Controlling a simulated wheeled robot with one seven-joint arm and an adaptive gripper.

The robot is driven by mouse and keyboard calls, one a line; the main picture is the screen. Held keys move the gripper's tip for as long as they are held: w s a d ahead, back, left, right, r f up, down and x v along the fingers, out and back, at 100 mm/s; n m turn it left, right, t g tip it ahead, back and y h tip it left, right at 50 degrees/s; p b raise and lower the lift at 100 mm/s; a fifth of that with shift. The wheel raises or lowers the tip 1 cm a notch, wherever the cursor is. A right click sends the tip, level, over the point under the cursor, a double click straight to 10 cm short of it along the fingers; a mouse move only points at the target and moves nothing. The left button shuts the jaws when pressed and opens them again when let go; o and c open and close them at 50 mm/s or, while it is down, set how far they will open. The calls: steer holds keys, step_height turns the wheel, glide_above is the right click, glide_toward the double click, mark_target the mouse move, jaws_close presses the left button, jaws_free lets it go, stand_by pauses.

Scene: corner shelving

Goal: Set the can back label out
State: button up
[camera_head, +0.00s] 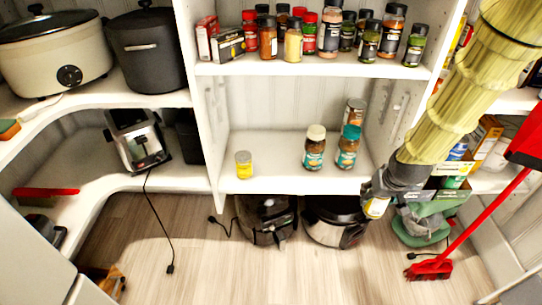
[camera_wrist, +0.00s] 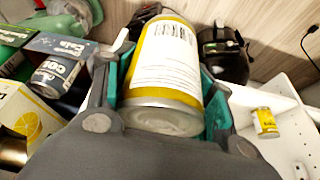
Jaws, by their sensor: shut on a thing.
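My gripper (camera_head: 376,196) is shut on a yellow can (camera_wrist: 168,62), with a finger on each side of it. In the wrist view the can's white label panel with a barcode faces the camera, and one metal end is toward the palm. In the head view the held can (camera_head: 376,208) is small, in front of the right end of the middle shelf's front edge. A second yellow can (camera_head: 243,164) stands upright at the left front of the middle shelf (camera_head: 275,175); it also shows in the wrist view (camera_wrist: 265,122).
Jars with teal labels (camera_head: 315,149) stand right of centre on the middle shelf, with clear space between them and the standing can. Spice jars (camera_head: 330,32) fill the shelf above. Cookers (camera_head: 335,220) stand on the floor below. A red broom (camera_head: 430,268) leans at right.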

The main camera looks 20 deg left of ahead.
steer(key=w+a+f+n+g+y+p, duration=0.1)
steer(key=w+a+n, duration=0.3)
steer(key=a, duration=0.7)
steer(key=w+a+f+n+g+y+p, duration=0.1)
steer(key=w+a+f+n+p, duration=0.1)
steer(key=a, duration=1)
steer(key=w+a+f+n+y+p, duration=0.1)
steer(key=w+a+n, duration=0.4)
steer(key=a, duration=0.6)
steer(key=shift+w+a+f+n+g+p, duration=0.2)
steer(key=shift+w+f+p, duration=0.1)
steer(key=shift+w+f, duration=0.2)
steer(key=shift+w+a+f+n+g+p, duration=0.15)
steer(key=shift+w+f+n+g+p, duration=0.05)
steer(key=shift+w+f+p, duration=0.2)
steer(key=shift+f+b, duration=1.35)
steer(key=shift+f, duration=0.4)
steer(key=shift+f, duration=0.3)
steer(key=o, duration=1.4)
steer(key=shift+c, duration=0.2)
steer(key=shift+r, duration=0.1)
